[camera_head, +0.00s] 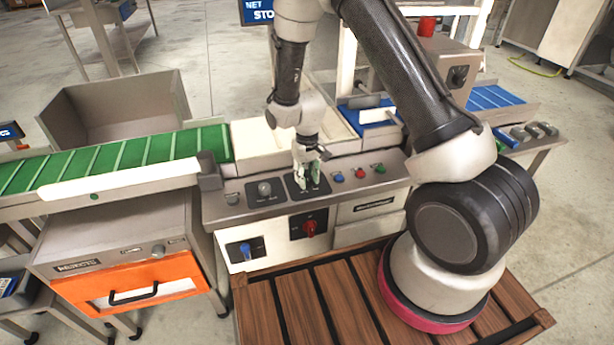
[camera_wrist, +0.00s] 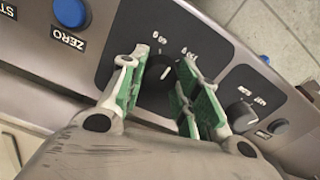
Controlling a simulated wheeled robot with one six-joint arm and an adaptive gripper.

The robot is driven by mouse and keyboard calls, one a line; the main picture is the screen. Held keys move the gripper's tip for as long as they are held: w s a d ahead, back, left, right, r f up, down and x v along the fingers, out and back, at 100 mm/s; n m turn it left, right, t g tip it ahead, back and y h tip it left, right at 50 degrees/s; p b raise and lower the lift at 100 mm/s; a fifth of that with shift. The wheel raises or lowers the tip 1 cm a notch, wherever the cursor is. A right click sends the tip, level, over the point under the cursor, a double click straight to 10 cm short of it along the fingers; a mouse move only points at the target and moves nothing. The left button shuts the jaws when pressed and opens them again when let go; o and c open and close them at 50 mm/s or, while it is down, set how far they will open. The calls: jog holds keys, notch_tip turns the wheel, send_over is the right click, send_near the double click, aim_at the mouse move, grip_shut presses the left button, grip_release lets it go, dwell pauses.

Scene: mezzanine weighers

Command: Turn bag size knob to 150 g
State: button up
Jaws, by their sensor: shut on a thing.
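My gripper (camera_head: 308,178) points down at the sloping control panel (camera_head: 230,208), over the right one of two black dial plates. In the wrist view my gripper's green-padded fingers (camera_wrist: 158,88) stand on either side of a dark round knob (camera_wrist: 160,72) and are shut on it. A white pointer mark shows on the knob. White scale marks lie around it, too small and partly covered to read, so I cannot tell the setting or confirm the dial's name. In the head view the fingers hide this knob.
A second knob (camera_head: 264,189) sits on the neighbouring dial plate. A blue ZERO button (camera_wrist: 70,12) is on the other side, beside red and green buttons. Below are a red rotary switch (camera_head: 309,228) and a blue switch (camera_head: 246,250). A green belt (camera_head: 120,155) lies left.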

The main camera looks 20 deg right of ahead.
aim_at(307, 177)
jog(key=m, duration=0.5)
jog(key=shift+m, duration=0.4)
dwell(0.3)
jog(key=o, duration=1)
notch_tip(307, 177, up, 12)
